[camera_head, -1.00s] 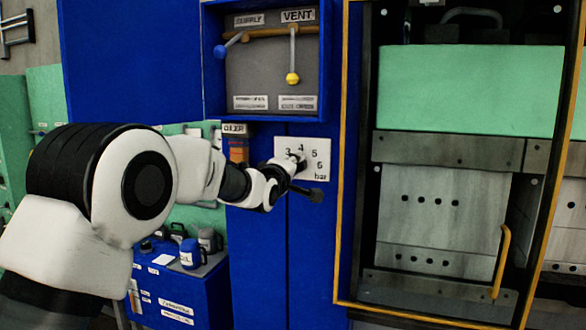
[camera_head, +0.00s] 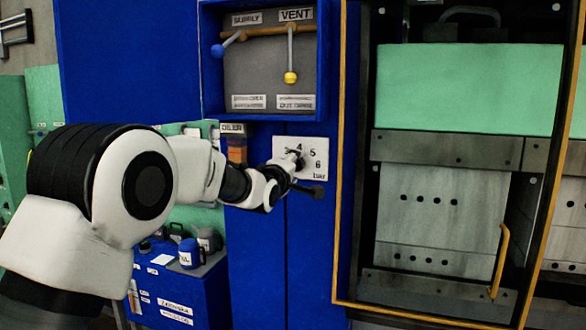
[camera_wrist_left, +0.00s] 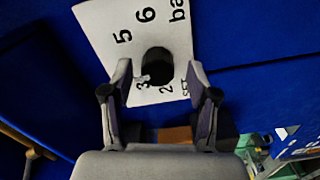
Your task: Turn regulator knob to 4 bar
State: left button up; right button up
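In the left wrist view the plate (camera_wrist_left: 105,22) shows 5, 6, 3, 2 and SET; the 4 is not visible there. The black knob (camera_wrist_left: 157,63) has a small pale pointer at its lower left, close to the 3. My left gripper (camera_wrist_left: 158,78) is open, one finger on each side of the knob with visible gaps. In the head view my left gripper (camera_head: 303,174) is at the plate, partly covering it. My right gripper is not in view.
Above the plate is a recessed valve panel (camera_head: 255,72) with a blue-tipped and a yellow-tipped lever. An oiler (camera_head: 237,150) is left of the plate. A yellow-framed press (camera_head: 450,200) stands right. A blue cart (camera_head: 185,295) with containers is below left.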

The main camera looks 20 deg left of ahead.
pick_arm(q)
jog(key=s, duration=1.2)
jog(key=shift+a, duration=0.25)
jog(key=shift+w, duration=0.1)
